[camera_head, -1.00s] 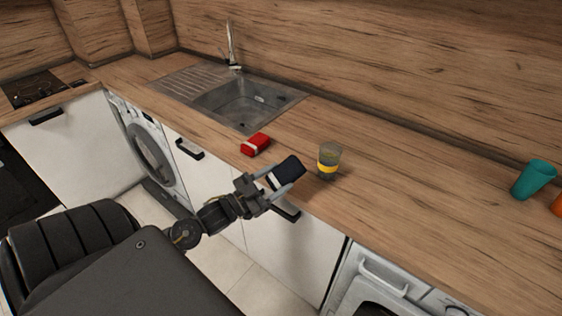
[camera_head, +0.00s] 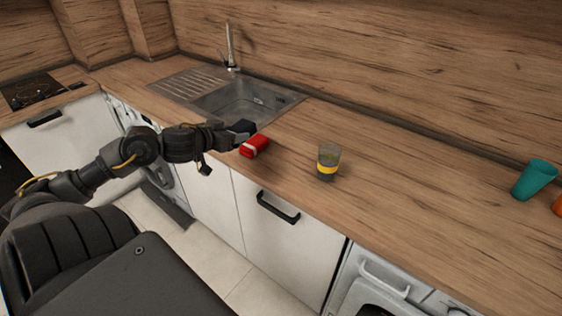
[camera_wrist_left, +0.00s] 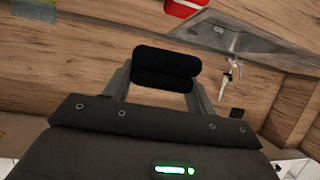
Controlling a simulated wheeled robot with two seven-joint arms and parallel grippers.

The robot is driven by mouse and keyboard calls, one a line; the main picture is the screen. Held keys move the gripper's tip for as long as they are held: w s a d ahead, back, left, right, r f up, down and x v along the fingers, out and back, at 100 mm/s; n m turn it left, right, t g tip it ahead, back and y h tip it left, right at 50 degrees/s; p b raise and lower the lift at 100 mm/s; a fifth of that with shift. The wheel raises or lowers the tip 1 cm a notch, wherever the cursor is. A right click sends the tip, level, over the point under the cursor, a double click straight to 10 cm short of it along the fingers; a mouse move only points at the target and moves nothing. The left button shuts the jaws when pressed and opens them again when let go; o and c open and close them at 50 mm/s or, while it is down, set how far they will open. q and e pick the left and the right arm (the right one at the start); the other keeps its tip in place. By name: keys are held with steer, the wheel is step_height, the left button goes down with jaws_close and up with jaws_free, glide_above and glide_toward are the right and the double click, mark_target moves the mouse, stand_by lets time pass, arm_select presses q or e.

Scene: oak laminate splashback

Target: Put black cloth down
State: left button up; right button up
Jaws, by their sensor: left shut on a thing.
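The black cloth (camera_wrist_left: 166,69) is a dark folded bundle between the fingers of my left gripper in the left wrist view. My left gripper (camera_head: 236,131) is shut on it in the head view, at the counter's front edge by the sink. The cloth also shows there as a small dark shape (camera_head: 243,127), just left of and behind the red item. Whether the cloth touches the counter cannot be told. My right gripper is not in view.
A red and white item (camera_head: 254,146) lies right beside the gripper. A glass with a yellow band (camera_head: 328,159) stands further right. The sink (camera_head: 245,101) is behind. A teal cup (camera_head: 534,179) and an orange cup (camera_head: 558,205) stand far right. The counter between glass and cups is clear.

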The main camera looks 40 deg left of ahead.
arm_select(q)
steer(key=w+d+f, duration=0.4)
steer(key=w+d, duration=0.1)
steer(key=w, duration=0.3)
steer(key=b, duration=0.2)
glide_above(279, 164)
steer(key=s, duration=0.1)
steer(key=f, duration=0.4)
steer(key=shift+a+f, duration=0.25)
steer(key=shift+a, duration=0.15)
steer(key=shift+w+d+f, duration=0.25)
steer(key=shift+w+f, duration=0.05)
steer(key=shift+f, duration=0.3)
steer(key=shift+w+d+f+p, duration=0.15)
steer(key=shift+f+p, duration=0.1)
steer(key=shift+f, duration=0.3)
steer(key=shift+w+f+p, duration=0.1)
steer(key=shift+f+p, duration=0.15)
steer(key=shift+f, duration=0.7)
steer(key=o, duration=1)
steer(key=shift+s, duration=0.1)
